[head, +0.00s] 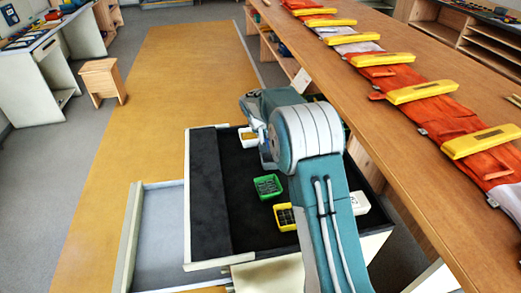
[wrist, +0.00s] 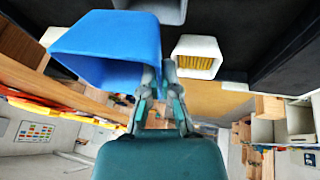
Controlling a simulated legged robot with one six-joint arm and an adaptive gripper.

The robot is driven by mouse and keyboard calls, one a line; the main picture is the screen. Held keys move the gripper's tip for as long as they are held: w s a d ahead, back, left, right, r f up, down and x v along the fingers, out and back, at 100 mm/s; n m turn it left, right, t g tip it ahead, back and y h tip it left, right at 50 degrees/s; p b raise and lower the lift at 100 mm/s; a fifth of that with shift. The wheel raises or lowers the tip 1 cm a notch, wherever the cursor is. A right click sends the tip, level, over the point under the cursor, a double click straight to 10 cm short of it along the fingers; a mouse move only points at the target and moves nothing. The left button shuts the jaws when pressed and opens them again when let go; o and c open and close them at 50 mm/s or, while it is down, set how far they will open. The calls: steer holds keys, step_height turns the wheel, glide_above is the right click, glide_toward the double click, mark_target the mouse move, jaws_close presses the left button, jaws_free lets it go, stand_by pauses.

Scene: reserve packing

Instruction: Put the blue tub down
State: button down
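The blue tub (wrist: 108,48) shows large in the wrist view, left of the middle. My gripper (wrist: 159,72) is at the tub's right edge, one finger over its blue side and the other just past the edge, so it appears shut on the tub's wall. The tub looks tilted in this view. I cannot tell whether its base touches anything. In the head view my arm hides the blue tub and my gripper.
A black-lined tray (head: 208,190) holds a green tub (head: 268,186), a yellow tub (head: 285,217) and a white tub with yellow contents (head: 248,138), also in the wrist view (wrist: 198,58). A long wooden bench (head: 395,125) runs along the right. The tray's left strip is bare.

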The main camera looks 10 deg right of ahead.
steer(key=shift+s+a+f, duration=0.3)
steer(key=shift+s+f, duration=0.05)
steer(key=shift+f, duration=0.2)
steer(key=shift+s+a+f, duration=0.25)
steer(key=shift+s+f, duration=0.1)
steer(key=shift+f, duration=0.15)
step_height(320, 180, down, 3)
steer(key=shift+f, duration=0.15)
steer(key=c, duration=0.8)
jaws_free()
